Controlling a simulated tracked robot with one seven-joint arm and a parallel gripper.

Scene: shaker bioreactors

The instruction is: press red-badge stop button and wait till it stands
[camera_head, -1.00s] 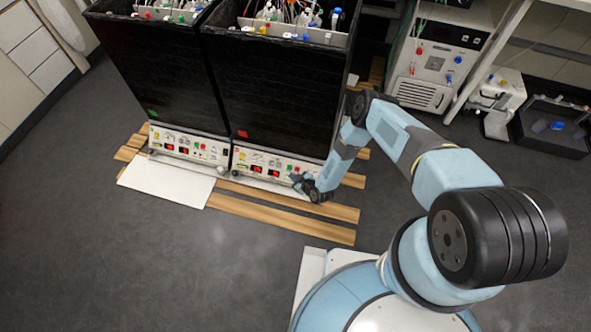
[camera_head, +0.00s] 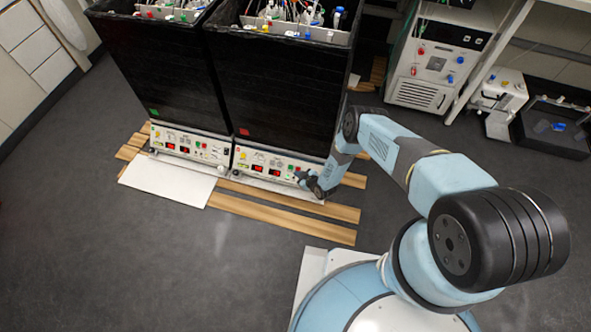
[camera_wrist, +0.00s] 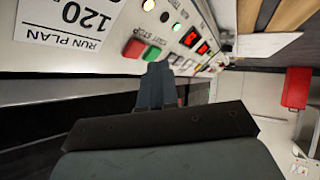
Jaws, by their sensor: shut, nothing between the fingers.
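Two black shaker boxes stand side by side on white control bases. The right box (camera_head: 285,90) carries the red badge (camera_head: 245,131); the left box (camera_head: 150,75) carries a green badge (camera_head: 154,112). My gripper (camera_head: 301,176) is at the right end of the right box's control panel (camera_head: 262,163). In the wrist view the panel is turned round, with a red button (camera_wrist: 134,48) beside a green button (camera_wrist: 152,53), labelled stop and start. My shut, empty fingers (camera_wrist: 160,70) are close to the green button; contact cannot be told.
A white label (camera_wrist: 68,20) reading "RUN PLAN 120" is beside the buttons. Lit red displays (camera_wrist: 196,42) are on the panel. Wooden strips (camera_head: 285,217) and a white sheet (camera_head: 165,183) lie on the floor in front. Open grey floor (camera_head: 130,260) is at the left.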

